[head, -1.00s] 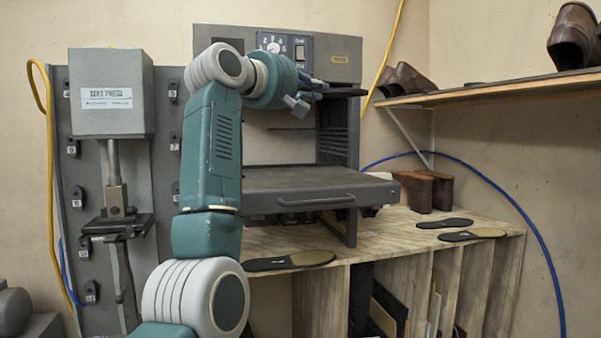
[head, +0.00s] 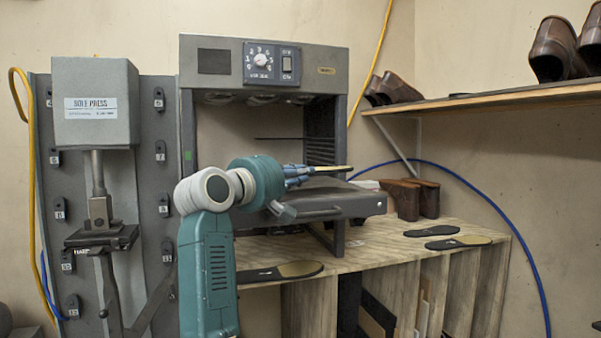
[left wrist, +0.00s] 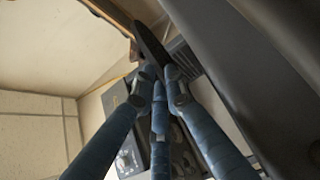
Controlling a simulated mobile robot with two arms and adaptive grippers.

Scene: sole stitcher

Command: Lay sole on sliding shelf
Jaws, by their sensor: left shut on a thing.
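My left gripper (head: 306,173) is shut on a thin sole (head: 335,168), which points right. In the head view the sole appears a little above the sliding shelf (head: 350,203). The shelf is a dark grey slab with a front handle, pulled out from the machine; my arm hides its left part. In the left wrist view the gripper's blue fingers (left wrist: 158,82) meet at the dark sole (left wrist: 152,42), which extends beyond their tips. I cannot tell whether the sole touches anything else. My right gripper is not in view.
The machine housing (head: 265,38) with a dial stands behind the shelf. Other soles (head: 285,271) (head: 458,242) lie on the wooden bench (head: 370,250). Brown blocks (head: 405,198) stand right of the shelf. A sole press (head: 97,105) is at left; a shoe shelf (head: 490,98) is at upper right.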

